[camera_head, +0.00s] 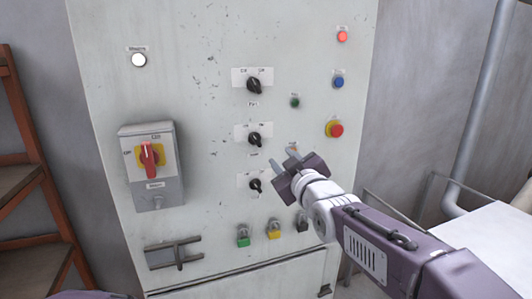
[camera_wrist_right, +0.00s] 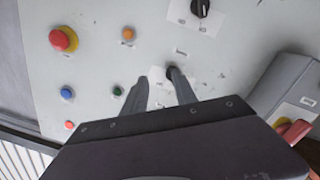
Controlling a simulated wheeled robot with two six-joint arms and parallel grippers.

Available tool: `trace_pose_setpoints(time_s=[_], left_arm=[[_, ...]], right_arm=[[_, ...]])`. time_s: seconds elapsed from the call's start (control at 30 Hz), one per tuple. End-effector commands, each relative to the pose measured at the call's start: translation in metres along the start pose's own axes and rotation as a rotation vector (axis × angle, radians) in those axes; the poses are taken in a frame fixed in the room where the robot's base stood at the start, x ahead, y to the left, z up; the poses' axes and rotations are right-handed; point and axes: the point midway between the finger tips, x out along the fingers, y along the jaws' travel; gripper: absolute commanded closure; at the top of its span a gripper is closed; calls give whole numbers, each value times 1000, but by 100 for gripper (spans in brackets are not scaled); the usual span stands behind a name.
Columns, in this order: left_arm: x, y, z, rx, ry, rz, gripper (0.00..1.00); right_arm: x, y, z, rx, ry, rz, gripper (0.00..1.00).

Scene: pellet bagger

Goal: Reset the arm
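My right gripper (camera_head: 284,158) is in front of the lower middle of a pale, scuffed control cabinet (camera_head: 205,60). Its two fingers are apart and nothing shows between them in its grip. In the right wrist view the gripper (camera_wrist_right: 157,86) points at the panel, with a black knob (camera_wrist_right: 172,73) seen beyond the fingertips. I cannot tell whether the fingers touch the panel. My left gripper is not in view.
The cabinet carries black rotary knobs (camera_head: 254,86), a red emergency button (camera_head: 336,129), a blue button (camera_head: 338,82), a green button (camera_head: 295,102) and a red-handled switch (camera_head: 149,155). Coloured padlock-like parts (camera_head: 243,240) sit below. Shelves (camera_head: 20,180) stand left; a pipe (camera_head: 478,110) runs right.

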Motion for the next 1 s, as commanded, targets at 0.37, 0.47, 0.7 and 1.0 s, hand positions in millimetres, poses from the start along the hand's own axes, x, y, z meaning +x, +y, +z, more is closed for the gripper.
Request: trace_pose_setpoints(time_s=[0.37,0.47,0.7,1.0], left_arm=[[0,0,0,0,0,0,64],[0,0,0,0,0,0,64],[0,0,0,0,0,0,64],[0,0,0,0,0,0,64]], right_arm=[[-118,-92,303,316,-858,-175,66],[-180,-126,346,437,-1090,-209,66],[-273,-170,373,624,-1434,-212,66],[-277,-171,372,660,-1460,-187,66]])
